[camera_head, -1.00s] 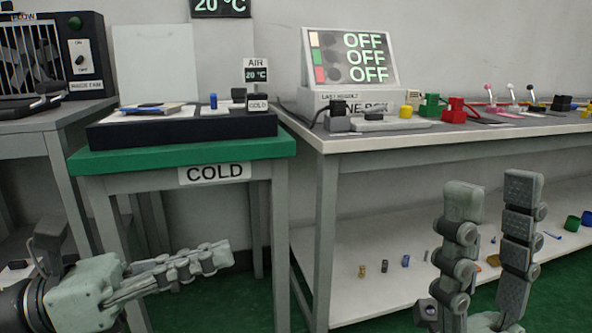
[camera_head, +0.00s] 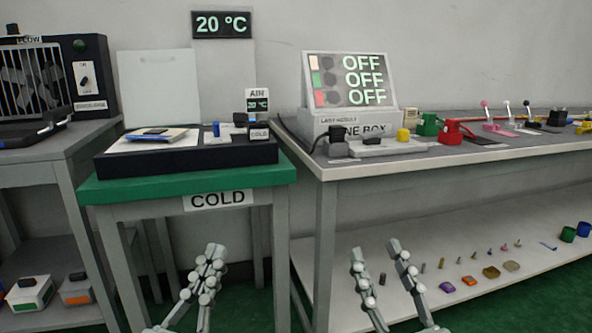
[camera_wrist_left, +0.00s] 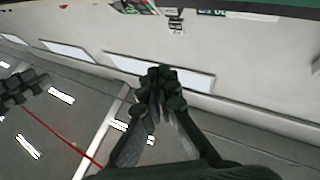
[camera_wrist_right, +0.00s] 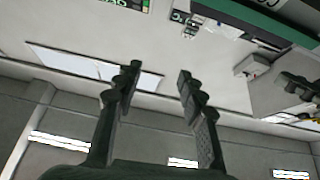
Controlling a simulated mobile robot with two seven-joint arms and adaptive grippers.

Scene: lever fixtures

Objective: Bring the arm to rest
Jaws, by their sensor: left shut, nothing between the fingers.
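My left gripper (camera_head: 212,262) is low in front of the green-edged COLD table in the head view. Its fingers are together and empty; the left wrist view shows the closed fingertips (camera_wrist_left: 163,75) against wall and ceiling. My right gripper (camera_head: 375,250) is to its right, in front of the long bench's left end. Its two fingers stand apart with nothing between them, and the right wrist view shows the same gap (camera_wrist_right: 158,72). Both grippers point upward, below the tabletop edges, and touch nothing that I can see.
The COLD table (camera_head: 240,174) carries a black tray (camera_head: 230,153). The long bench (camera_head: 440,161) carries the OFF panel box (camera_head: 352,85), a red fixture (camera_head: 452,132) and levers. Its lower shelf (camera_head: 400,245) holds small parts. A fan unit (camera_head: 85,80) stands left.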

